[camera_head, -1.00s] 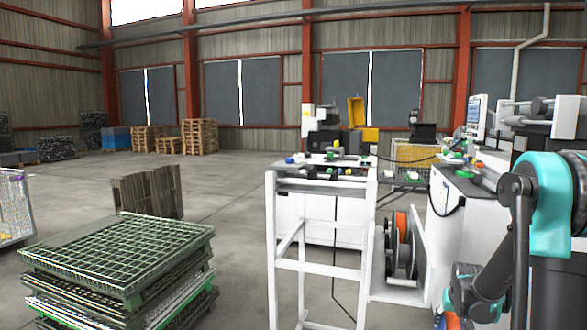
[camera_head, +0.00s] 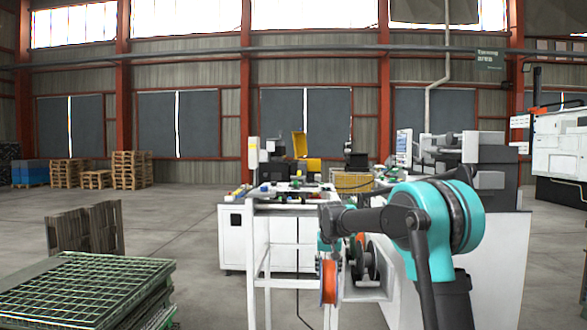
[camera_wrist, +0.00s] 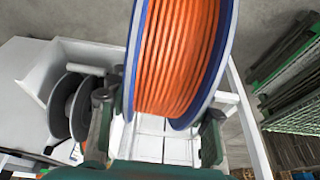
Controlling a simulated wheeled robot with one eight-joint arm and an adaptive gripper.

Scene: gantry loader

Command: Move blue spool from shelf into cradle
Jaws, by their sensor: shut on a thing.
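The blue spool (camera_wrist: 180,60) has blue flanges and is wound with orange cable. It fills the top middle of the wrist view, with its upper part cut off. My gripper (camera_wrist: 157,125) is shut on the spool, with one finger at each side of its lower part. In the head view the spool (camera_head: 329,281) hangs upright, seen nearly edge-on, below my gripper (camera_head: 329,245). It appears in front of the white shelf unit (camera_head: 366,294); whether they touch cannot be told. I cannot make out the cradle for certain.
Dark spools (camera_head: 372,262) and an orange one (camera_head: 360,238) stand on the shelf unit, close beside the held spool. A white frame stand (camera_head: 256,270) is to the left. Stacked green grating pallets (camera_head: 85,285) are at lower left. Open floor lies further left.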

